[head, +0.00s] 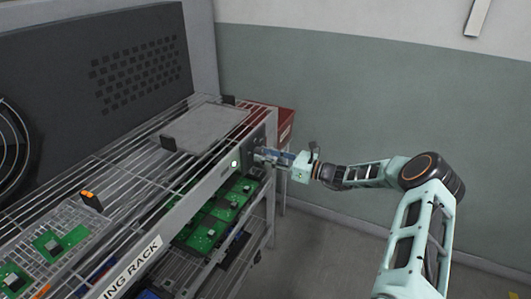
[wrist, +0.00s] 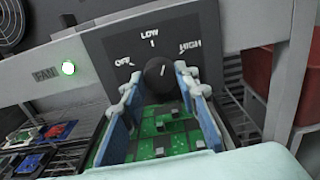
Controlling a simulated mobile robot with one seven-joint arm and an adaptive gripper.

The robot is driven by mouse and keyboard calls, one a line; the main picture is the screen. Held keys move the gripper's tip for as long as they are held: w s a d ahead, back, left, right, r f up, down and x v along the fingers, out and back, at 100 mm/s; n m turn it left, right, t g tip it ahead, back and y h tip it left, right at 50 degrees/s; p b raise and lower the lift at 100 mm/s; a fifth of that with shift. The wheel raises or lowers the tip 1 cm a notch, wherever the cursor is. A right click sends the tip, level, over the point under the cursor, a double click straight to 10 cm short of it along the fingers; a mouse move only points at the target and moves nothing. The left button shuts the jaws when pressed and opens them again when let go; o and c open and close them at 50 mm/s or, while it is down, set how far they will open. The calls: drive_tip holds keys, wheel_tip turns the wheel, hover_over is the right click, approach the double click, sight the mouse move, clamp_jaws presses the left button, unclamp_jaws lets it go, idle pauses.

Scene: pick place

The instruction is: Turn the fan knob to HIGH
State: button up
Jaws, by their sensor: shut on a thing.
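The dark round fan knob (wrist: 158,72) sits on a grey panel (wrist: 112,50) marked OFF at left, LOW at top and HIGH at right. A small white mark shows on the knob near its upper middle; it seems to point up, tilted slightly toward HIGH, between LOW and HIGH. My gripper (wrist: 157,80) is shut on the knob, with one blue-padded finger on either side. In the head view my gripper (head: 266,155) reaches the panel on the rack's right end from the right; the knob is hidden there.
The wire rack (head: 150,235) holds green circuit boards (head: 220,212) below the panel. A red bin (head: 287,124) stands behind the rack end. A fan grille (head: 12,145) is at far left. Floor right of the rack is clear.

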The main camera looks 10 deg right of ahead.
drive_tip(key=m+p, duration=0.1)
drive_tip(key=m, duration=0.5)
drive_tip(key=shift+r+p, duration=0.1)
drive_tip(key=shift+p, duration=0.2)
idle(0.4)
drive_tip(key=o, duration=1.1)
drive_tip(key=shift+o, duration=0.2)
drive_tip(key=v, duration=1.2)
